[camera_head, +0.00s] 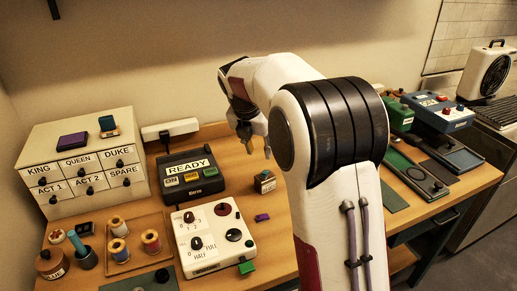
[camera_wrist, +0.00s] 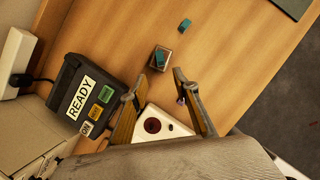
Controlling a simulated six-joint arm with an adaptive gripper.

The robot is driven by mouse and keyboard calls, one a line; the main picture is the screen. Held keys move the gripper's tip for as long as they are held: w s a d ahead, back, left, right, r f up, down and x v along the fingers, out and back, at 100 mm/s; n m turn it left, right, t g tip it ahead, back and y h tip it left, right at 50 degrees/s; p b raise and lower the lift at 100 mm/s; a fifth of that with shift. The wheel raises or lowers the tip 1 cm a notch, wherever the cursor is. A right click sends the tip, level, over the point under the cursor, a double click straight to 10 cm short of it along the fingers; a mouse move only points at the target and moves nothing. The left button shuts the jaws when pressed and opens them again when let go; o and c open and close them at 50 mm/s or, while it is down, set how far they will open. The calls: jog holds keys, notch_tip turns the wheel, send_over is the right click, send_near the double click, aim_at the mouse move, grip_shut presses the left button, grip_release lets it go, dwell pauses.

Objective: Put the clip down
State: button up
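My gripper (camera_wrist: 161,76) is open, its two fingers spread apart with nothing held between them. In the head view my gripper (camera_head: 259,151) hangs above the table behind the small labelled box. No piece is clearly recognisable as the clip. A small teal piece (camera_wrist: 185,25) lies on the bare wood beyond the fingertips; my arm hides that spot in the head view. A small purple piece (camera_head: 262,217) lies beside the white dial panel (camera_head: 211,236); in the wrist view it shows close to the right finger. The small box (camera_wrist: 153,65) has a teal piece in it.
The black READY box (camera_head: 190,176) stands left of my gripper. A drawer cabinet (camera_head: 83,152) with two small items on top is at the left. Spools stand in a tray (camera_head: 122,262). The wood around the teal piece is free. Cases and mats crowd the right.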

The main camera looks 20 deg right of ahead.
dwell(0.3)
jog(key=s+a+r+m+t+y, duration=0.1)
jog(key=s+a+r+m, duration=0.25)
jog(key=s+m, duration=0.4)
jog(key=s+a+r+m, duration=0.2)
jog(key=s+r+m, duration=0.25)
jog(key=s, duration=0.65)
jog(key=s+a+f+m+y, duration=0.1)
jog(key=s+a+f+m, duration=0.1)
jog(key=s+m, duration=0.5)
jog(key=s+a+f+m+t+y, duration=0.1)
jog(key=s+a+f+m, duration=0.2)
jog(key=s+m, duration=0.5)
jog(key=shift+s+a, duration=0.25)
jog(key=shift+s, duration=1.85)
